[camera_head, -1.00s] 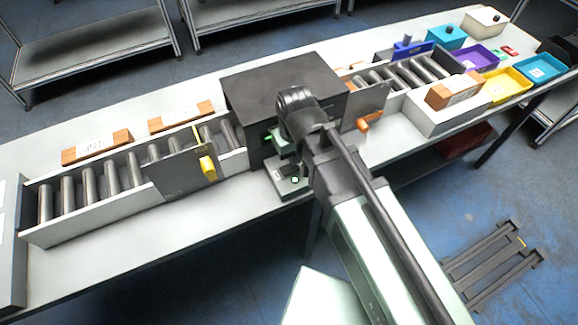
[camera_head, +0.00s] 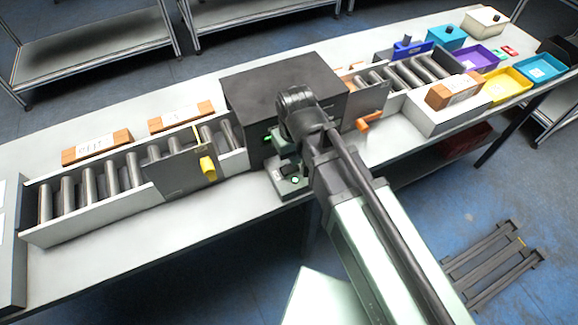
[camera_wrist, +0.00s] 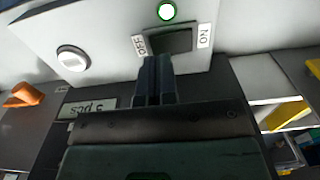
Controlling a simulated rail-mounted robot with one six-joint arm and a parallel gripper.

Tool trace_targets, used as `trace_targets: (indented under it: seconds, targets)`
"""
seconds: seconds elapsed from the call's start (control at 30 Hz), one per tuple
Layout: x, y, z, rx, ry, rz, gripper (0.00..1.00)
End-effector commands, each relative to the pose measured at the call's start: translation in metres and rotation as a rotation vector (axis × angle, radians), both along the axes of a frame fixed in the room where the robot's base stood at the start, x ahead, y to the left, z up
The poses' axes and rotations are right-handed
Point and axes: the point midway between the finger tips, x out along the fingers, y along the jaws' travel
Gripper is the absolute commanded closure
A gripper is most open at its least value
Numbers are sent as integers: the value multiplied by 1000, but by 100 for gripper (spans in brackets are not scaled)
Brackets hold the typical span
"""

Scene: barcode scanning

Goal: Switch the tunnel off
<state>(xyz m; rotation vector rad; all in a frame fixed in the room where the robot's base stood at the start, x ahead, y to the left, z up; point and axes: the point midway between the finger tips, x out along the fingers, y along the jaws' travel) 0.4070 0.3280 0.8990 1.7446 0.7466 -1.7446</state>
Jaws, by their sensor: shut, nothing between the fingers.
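The tunnel (camera_head: 285,80) is a black box over the conveyor in the head view. Its small control box (camera_head: 280,188) stands in front of it on the table. In the wrist view the control box's pale top (camera_wrist: 105,22) carries a dark switch (camera_wrist: 172,39) between OFF and ON labels, a lit green lamp (camera_wrist: 166,10) and a white round button (camera_wrist: 72,58). My gripper (camera_wrist: 153,62) is shut and empty, its tips at the switch's near edge, nearer the OFF label. I cannot tell whether they touch. The tips partly hide the switch.
Roller conveyors (camera_head: 105,182) extend on both sides of the tunnel. A plate with a yellow handle (camera_head: 208,168) and one with an orange handle (camera_head: 369,121) flank it. Labelled boxes (camera_head: 97,147) lie behind the left conveyor; coloured bins (camera_head: 507,85) stand at the right.

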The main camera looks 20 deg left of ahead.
Motion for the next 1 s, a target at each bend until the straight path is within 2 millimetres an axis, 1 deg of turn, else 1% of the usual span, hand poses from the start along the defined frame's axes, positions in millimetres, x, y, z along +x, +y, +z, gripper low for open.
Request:
trace_targets:
  seconds: [1.0]
  targets:
    - [0,0,-14,0,0,0,100]
